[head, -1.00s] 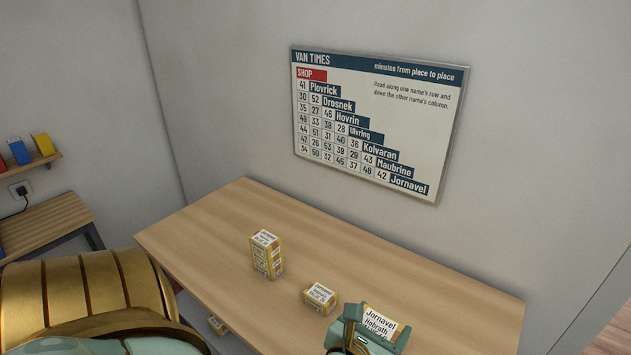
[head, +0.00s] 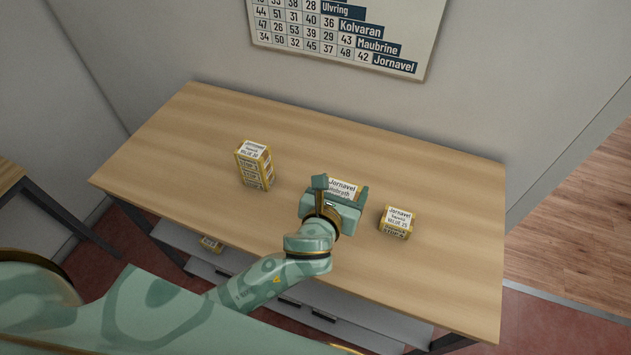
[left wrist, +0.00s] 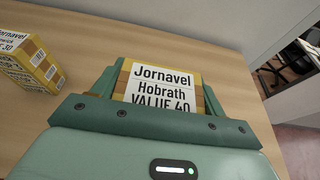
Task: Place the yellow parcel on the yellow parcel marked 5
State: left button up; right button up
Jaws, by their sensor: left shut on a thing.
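My left gripper (head: 343,192) is shut on a yellow parcel (left wrist: 160,88) whose white label reads Jornavel, Hobrath, VALUE 40; it also shows between the fingers in the head view (head: 342,187). A stack of yellow parcels (head: 254,166) stands upright to its left, also at the left of the left wrist view (left wrist: 30,64). A lone yellow parcel (head: 397,223) stands to the right of the gripper, apart from it. The stop numbers are too small to read surely, so I cannot tell which parcel is marked 5. What lies under the held parcel is hidden. My right gripper is not in view.
The wooden counter (head: 300,135) is clear behind the parcels and at its far left. A small yellow parcel (head: 211,243) lies on the lower shelf below. The van times board (head: 345,35) hangs on the wall behind.

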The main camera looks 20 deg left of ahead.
pick_arm(q)
jog(key=w+a+f+b, duration=0.1)
jog(key=w+f, duration=0.1)
jog(key=w+a+f+b, duration=0.1)
jog(key=w+a+f, duration=0.1)
jog(key=w, duration=0.1)
jog(key=w+a+f+b, duration=0.1)
jog(key=w+a+f, duration=0.1)
jog(key=f, duration=0.1)
jog(key=shift+w+a+f, duration=0.1)
jog(key=shift+w+a, duration=0.05)
jog(key=shift+w, duration=0.25)
jog(key=shift+w+f, duration=0.2)
jog(key=f, duration=0.1)
jog(key=f+b, duration=0.2)
jog(key=shift+w+a+f, duration=0.35)
jog(key=shift+a, duration=0.05)
jog(key=shift+f, duration=0.2)
jog(key=shift+d+r, duration=0.1)
jog(key=o, duration=1)
jog(key=shift+o, duration=0.2)
